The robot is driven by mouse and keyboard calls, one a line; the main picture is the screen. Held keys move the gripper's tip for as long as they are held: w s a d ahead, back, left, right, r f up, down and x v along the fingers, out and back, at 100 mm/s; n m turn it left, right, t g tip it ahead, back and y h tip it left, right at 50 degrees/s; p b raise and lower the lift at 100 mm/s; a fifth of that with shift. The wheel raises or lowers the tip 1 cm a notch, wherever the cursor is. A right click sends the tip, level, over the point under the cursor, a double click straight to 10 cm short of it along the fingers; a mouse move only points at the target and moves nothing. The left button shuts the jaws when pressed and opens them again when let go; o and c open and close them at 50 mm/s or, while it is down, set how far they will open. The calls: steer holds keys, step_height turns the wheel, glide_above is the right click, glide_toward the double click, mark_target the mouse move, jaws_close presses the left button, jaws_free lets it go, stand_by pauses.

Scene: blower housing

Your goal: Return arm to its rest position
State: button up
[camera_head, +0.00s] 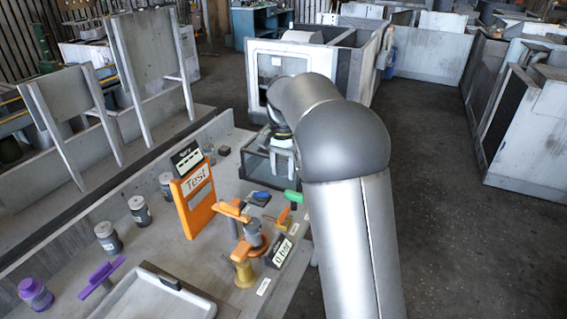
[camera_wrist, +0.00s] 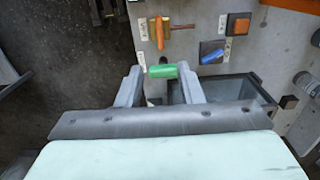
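My arm reaches forward over the right side of the bench. My gripper (camera_head: 284,160) points down beside a dark open-topped bin (camera_head: 256,164) at the bench's far end. In the wrist view my gripper (camera_wrist: 159,72) has its two fingers spread apart. I see nothing held.
The bench holds an orange stand marked "Test" (camera_head: 196,201), a yellow-orange fixture (camera_head: 244,270), a blue item (camera_head: 260,195), several grey jars, a purple-lidded jar (camera_head: 35,293) and a tray (camera_head: 150,293). Open floor (camera_head: 430,200) lies right of my arm.

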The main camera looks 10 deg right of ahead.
steer(key=shift+r, duration=0.9)
